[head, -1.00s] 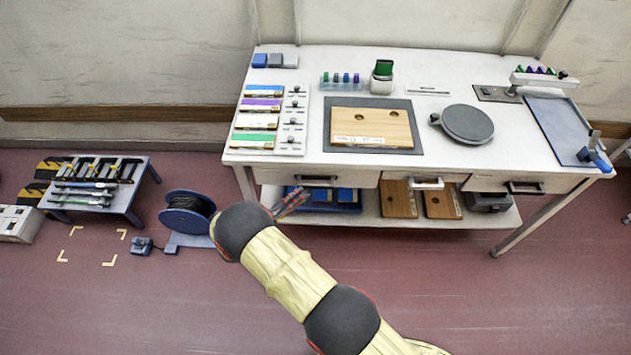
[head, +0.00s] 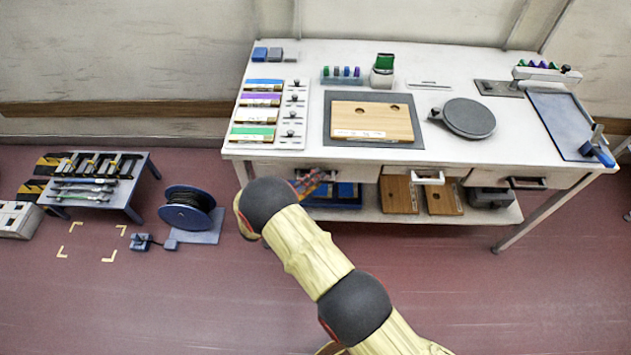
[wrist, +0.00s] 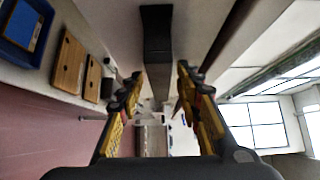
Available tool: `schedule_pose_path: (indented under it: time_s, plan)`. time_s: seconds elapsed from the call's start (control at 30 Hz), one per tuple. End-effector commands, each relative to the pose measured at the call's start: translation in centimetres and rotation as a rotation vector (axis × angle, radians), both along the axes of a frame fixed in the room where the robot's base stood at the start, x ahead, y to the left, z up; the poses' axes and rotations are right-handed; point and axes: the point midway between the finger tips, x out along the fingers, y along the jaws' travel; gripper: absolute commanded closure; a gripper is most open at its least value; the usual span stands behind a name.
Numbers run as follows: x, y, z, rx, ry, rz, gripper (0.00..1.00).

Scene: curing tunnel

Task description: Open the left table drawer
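The white work table (head: 462,60) has a row of drawers under its top. The left drawer (head: 276,171) is flush with the table front and looks shut. Its dark handle is mostly hidden by my gripper in the head view. In the wrist view the dark handle (wrist: 157,45) stands ahead, lined up with the gap between the fingers. My gripper (head: 312,180) is at the left drawer's front; in the wrist view my gripper (wrist: 158,92) is open, one finger on each side of the gap, with nothing clasped. Whether the fingers touch the handle cannot be told.
The lower shelf holds a blue bin (head: 336,197) and wooden boards (head: 398,195). A cable reel (head: 187,209) stands on the floor at left.

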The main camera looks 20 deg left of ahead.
Motion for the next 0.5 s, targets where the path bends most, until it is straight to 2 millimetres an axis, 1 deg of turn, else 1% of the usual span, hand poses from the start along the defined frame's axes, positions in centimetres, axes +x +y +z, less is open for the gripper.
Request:
schedule_pose_path:
  time_s: [0.17,0.5]
  plan:
    - [-0.01,0.02,0.01,0.0,0.0,0.0,0.66]
    - [-0.03,0.04,0.0,0.0,0.0,0.0,0.86]
